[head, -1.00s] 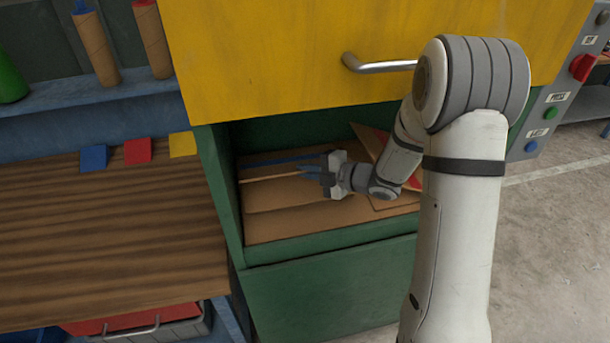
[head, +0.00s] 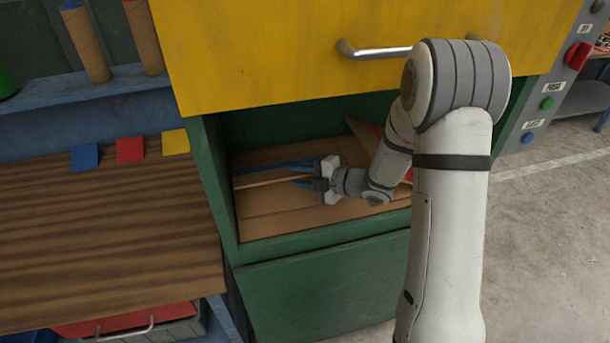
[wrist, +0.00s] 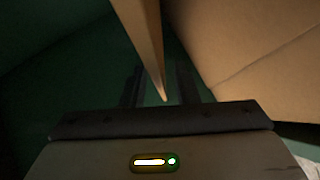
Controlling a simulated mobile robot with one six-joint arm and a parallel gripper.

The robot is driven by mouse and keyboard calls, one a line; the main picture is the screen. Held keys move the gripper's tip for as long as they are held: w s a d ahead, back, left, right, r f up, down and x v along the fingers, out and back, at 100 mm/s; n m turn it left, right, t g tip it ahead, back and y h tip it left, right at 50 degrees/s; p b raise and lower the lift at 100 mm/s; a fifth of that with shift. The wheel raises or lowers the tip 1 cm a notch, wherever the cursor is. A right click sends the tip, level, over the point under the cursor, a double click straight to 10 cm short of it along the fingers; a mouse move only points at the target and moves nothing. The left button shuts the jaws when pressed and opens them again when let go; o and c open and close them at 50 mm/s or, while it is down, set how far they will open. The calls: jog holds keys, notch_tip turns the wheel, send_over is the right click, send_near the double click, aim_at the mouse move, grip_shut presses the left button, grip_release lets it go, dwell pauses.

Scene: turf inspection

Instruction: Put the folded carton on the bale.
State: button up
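The bale (head: 275,221) is a brown cardboard block inside the green press chamber, below the raised yellow door. A thin tan board seen edge-on, which looks like the folded carton (head: 262,182), is over the bale's top; I cannot tell whether it rests there. In the wrist view the board (wrist: 148,45) narrows to a tip between the dark, spread fingers (wrist: 160,90). My arm hides the right part of the bale.
The yellow door (head: 250,60) with a metal handle (head: 375,49) hangs above the opening. A green side wall (head: 212,185) bounds the chamber at left. Another brown and red cardboard piece (head: 362,138) leans behind my arm. A ribbed wooden surface (head: 100,230) lies left.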

jog(key=shift+r, duration=0.15)
jog(key=s+d+r+m+t+h, duration=0.1)
jog(key=s+d+r+m+h, duration=0.1)
jog(key=d+r+m+h, duration=0.4)
jog(key=s+d+r+m+t+h+b, duration=0.1)
jog(key=d+m+t+h, duration=0.2)
jog(key=d, duration=0.5)
jog(key=s+d+r+m+h, duration=0.2)
jog(key=d+r+m+h, duration=0.25)
jog(key=d+m, duration=0.25)
jog(key=s+a+m+g, duration=0.1)
jog(key=s+m+g, duration=0.3)
jog(key=s, duration=0.6)
jog(key=s+a+f+m+g, duration=0.1)
jog(key=s+a+m+g, duration=0.1)
jog(key=s+m, duration=0.5)
jog(key=s+g, duration=0.1)
jog(key=s, duration=0.3)
jog(key=shift+s+a+g, duration=0.15)
jog(key=shift+a+g, duration=0.1)
jog(key=shift+g, duration=0.15)
jog(key=shift+y, duration=0.25)
